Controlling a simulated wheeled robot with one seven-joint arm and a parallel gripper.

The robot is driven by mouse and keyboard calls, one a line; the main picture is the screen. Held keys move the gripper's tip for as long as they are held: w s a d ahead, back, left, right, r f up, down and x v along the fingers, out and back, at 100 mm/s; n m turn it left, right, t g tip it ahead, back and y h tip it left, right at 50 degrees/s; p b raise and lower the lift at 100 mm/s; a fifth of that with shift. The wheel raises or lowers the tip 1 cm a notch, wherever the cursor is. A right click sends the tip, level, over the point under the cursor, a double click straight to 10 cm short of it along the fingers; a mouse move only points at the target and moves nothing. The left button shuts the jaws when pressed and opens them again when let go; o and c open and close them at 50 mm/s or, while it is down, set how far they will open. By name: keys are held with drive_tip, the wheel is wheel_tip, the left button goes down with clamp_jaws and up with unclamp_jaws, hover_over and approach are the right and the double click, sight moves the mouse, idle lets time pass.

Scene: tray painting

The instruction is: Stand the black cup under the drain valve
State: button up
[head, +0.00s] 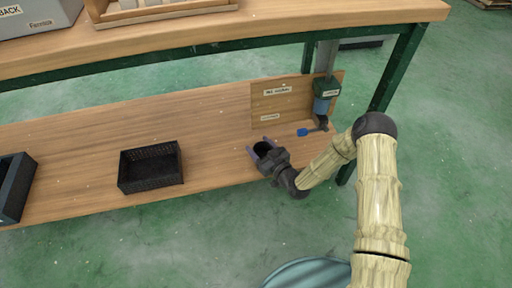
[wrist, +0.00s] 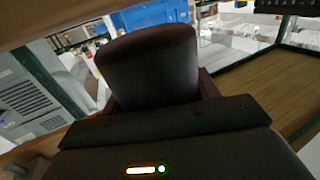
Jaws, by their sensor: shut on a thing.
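My gripper (head: 265,152) is shut on the black cup (head: 262,149), at the right part of the low wooden shelf. In the wrist view the cup (wrist: 150,65) fills the space between the fingers, its dark side towards the camera. The drain valve (head: 320,126) is at the right end of the shelf, below a blue and dark green unit on a grey pipe, and has a blue handle (head: 303,132). The cup is to the left of the valve and nearer the shelf's front edge. I cannot tell whether the cup touches the shelf.
A wooden back panel (head: 265,105) with labels stands behind the cup and valve. A black basket (head: 150,168) and a dark bin (head: 14,188) are further left on the shelf (head: 215,160). A green leg (head: 392,75) stands right of the valve.

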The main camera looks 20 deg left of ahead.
drive_tip(key=shift+w+a+f+b, duration=0.55)
drive_tip(key=shift+w+a+f, duration=0.05)
drive_tip(key=shift+a+f, duration=0.25)
drive_tip(key=shift+r, duration=0.1)
drive_tip(key=shift+f, duration=0.2)
drive_tip(key=o, duration=1)
drive_tip(key=p+v, duration=0.3)
drive_tip(key=v, duration=0.2)
drive_tip(key=p+v, duration=0.3)
drive_tip(key=v, duration=0.3)
drive_tip(key=p+v, duration=0.3)
drive_tip(key=v, duration=0.3)
drive_tip(key=shift+d+f+p, duration=0.2)
drive_tip(key=shift+f+p, duration=0.05)
drive_tip(key=shift+p, duration=0.15)
drive_tip(key=shift+w, duration=0.1)
